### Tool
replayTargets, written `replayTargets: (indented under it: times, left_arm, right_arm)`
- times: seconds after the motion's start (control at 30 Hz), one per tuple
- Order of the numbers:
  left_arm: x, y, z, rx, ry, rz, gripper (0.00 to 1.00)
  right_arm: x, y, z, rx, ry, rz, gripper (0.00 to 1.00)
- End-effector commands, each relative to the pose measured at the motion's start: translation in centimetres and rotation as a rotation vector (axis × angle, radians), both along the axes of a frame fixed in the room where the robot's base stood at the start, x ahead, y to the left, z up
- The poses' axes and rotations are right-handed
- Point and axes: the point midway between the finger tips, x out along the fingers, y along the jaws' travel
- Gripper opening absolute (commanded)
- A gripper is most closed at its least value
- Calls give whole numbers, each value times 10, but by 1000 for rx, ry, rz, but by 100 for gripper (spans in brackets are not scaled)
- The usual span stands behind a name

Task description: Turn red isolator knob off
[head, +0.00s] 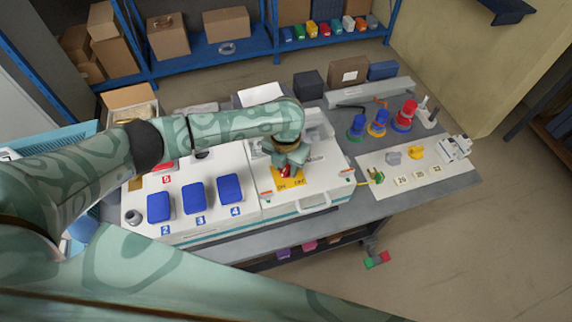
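The red isolator knob (285,172) sits on a yellow plate (291,184) with dark lettering, on the white panel of the right-hand box. Only a small red part of it shows. My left gripper (289,167) points down right over the knob and hides most of it. The fingers are at the knob, but I cannot tell whether they are closed on it. My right gripper is not in view.
Blue socket covers (194,198) stand in a row left of the plate. A white handle (314,203) is on the box front. At right, a pale board (420,174) holds small parts, with coloured plugs (378,122) behind it. Blue shelving (215,53) stands at the back.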

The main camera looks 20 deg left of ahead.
Motion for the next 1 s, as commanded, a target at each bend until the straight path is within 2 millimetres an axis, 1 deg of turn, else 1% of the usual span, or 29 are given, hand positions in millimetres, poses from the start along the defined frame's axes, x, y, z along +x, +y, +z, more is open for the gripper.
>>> replayTargets:
  times: [0.07,0.1,0.17,0.2,0.47,0.63,0.87,1.0]
  left_arm:
    - [0,0,0,0,0,0,34]
    - [0,0,0,0,0,0,22]
    - [0,0,0,0,0,0,6]
    - [0,0,0,0,0,0,0]
    - [0,0,1,0,0,9,0]
    - [0,-1,3,-1,-1,55,0]
    - [0,-2,5,-1,0,201,0]
    - [0,-3,5,-2,1,328,0]
  right_arm:
    - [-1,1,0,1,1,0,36]
    - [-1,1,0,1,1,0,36]
    - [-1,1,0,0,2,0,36]
    - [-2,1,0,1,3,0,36]
    - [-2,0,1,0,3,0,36]
    - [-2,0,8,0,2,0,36]
    - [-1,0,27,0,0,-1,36]
    - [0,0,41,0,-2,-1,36]
